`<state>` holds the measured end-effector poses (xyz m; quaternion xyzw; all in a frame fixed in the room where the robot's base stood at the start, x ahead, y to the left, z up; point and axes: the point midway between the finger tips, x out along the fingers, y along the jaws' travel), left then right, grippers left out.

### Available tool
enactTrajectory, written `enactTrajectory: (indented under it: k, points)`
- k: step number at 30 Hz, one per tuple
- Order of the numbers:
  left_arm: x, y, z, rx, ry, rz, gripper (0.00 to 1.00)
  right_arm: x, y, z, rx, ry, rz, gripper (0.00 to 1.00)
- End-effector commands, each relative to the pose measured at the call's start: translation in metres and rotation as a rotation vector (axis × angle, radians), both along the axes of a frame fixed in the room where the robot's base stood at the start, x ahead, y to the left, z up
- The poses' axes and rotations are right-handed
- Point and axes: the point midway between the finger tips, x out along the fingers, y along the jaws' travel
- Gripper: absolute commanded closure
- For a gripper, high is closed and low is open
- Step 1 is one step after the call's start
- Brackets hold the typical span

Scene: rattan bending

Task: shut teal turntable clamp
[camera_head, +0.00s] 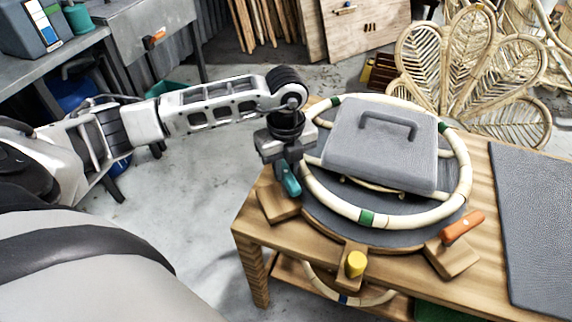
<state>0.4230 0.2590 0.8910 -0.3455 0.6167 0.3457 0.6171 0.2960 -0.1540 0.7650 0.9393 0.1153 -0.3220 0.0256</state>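The teal clamp (289,181) is at the left edge of the round dark turntable (405,230). Its lever slants over a wooden block (278,206). My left gripper (284,166) points down right at the teal lever, and its fingers overlap the lever's upper part. I cannot tell whether the fingers are closed on it. The gripper hides part of the clamp. A pale rattan ring (338,208) with green bands lies on the turntable, around a grey weight with a handle (378,150). My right gripper is out of view.
A yellow clamp (355,263) stands at the turntable's front and an orange clamp (462,226) at its right. A dark mat (537,220) covers the wooden table's right side. Rattan panels (470,75) stand behind. Open floor lies left of the table.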

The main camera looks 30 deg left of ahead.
Motion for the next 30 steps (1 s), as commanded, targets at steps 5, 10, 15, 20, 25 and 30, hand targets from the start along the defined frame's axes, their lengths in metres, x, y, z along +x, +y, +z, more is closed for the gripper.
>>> enactTrajectory:
  k: [5, 10, 15, 20, 25, 30]
  points:
    - [0.0, 0.0, 0.0, -0.001, 0.001, -0.001, 0.99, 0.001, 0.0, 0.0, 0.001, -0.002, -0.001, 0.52]
    - [0.0, 0.0, 0.0, -0.001, 0.001, -0.02, 0.99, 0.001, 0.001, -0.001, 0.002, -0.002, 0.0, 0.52]
    - [0.0, 0.0, -0.001, -0.001, 0.001, -0.084, 0.99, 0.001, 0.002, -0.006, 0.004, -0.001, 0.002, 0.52]
    - [0.0, 0.0, -0.002, 0.0, -0.001, -0.194, 0.99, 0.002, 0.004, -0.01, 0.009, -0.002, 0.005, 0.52]
    - [0.0, 0.0, -0.002, -0.001, -0.002, -0.348, 0.99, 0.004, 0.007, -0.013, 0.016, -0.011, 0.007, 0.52]
    - [0.0, 0.0, -0.002, -0.001, -0.001, -0.509, 0.99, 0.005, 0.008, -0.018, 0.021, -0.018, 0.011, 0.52]
